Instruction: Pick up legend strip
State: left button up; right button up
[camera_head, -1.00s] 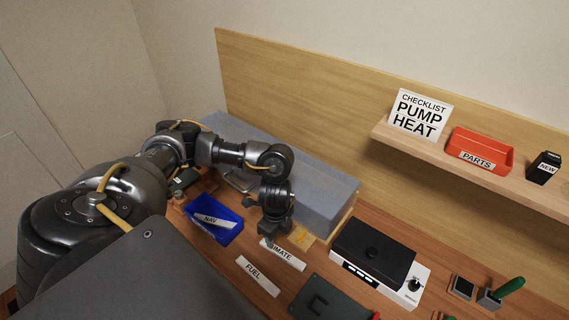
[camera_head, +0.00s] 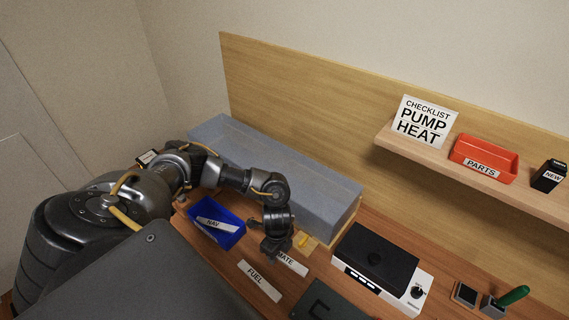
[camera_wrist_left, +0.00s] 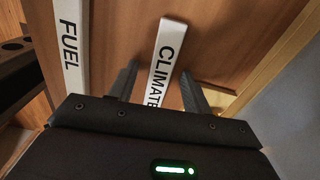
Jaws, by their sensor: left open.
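A white legend strip lettered CLIMATE (camera_head: 292,264) lies on the wooden desk, its left part hidden by my left gripper (camera_head: 273,252) in the head view. In the left wrist view the CLIMATE strip (camera_wrist_left: 168,42) runs between the two open fingers of my left gripper (camera_wrist_left: 160,85), its near end hidden behind the gripper body. I cannot tell whether the fingers touch it. A FUEL strip (camera_head: 260,281) lies beside it on the desk and also shows in the left wrist view (camera_wrist_left: 72,45). A NAV strip (camera_head: 216,226) rests in a blue bin (camera_head: 231,240). My right gripper is out of view.
A long grey block (camera_head: 290,175) stands behind my left arm. A black-topped white device (camera_head: 376,258) stands to the right, with a dark panel (camera_head: 325,303) in front. A shelf above holds a red PARTS bin (camera_head: 484,159) and a checklist card (camera_head: 425,121).

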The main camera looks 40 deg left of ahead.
pick_arm(q)
grip_shut()
jog(key=shift+r, duration=0.15)
